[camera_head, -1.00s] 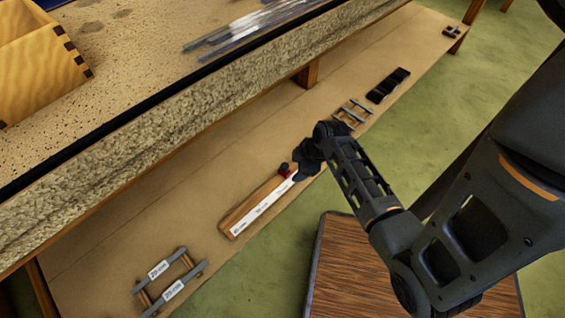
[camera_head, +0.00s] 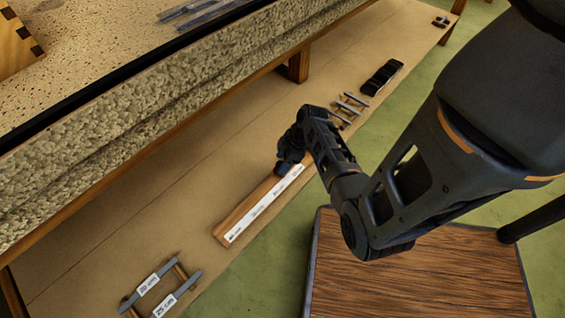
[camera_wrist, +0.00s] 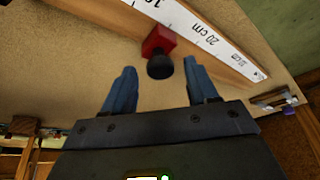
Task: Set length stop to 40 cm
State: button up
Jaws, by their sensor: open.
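The length stop is a red block (camera_wrist: 158,40) with a black knob (camera_wrist: 160,66), seen in the wrist view at the edge of a wooden bar with a white scale (camera_wrist: 205,36). The block sits beside the scale, near the 20 cm mark and toward the higher-number side. The scale (camera_head: 262,207) also shows in the head view, but my arm hides the block there. My gripper (camera_wrist: 162,90) is open, with its two blue-grey fingers on either side of the knob and a little short of it. No contact with the knob shows.
Racks labelled 20 cm (camera_head: 150,284) and 25 cm (camera_head: 166,304) lie at the near end of the low shelf. Another rack (camera_head: 348,108) and a black item (camera_head: 382,78) lie beyond my gripper. The stone-edged bench (camera_head: 140,120) overhangs the shelf's left side.

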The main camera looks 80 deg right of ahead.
jog(key=shift+w+f, duration=0.1)
jog(key=shift+f, duration=0.1)
grip_shut()
dwell(0.5)
jog(key=shift+a, duration=0.1)
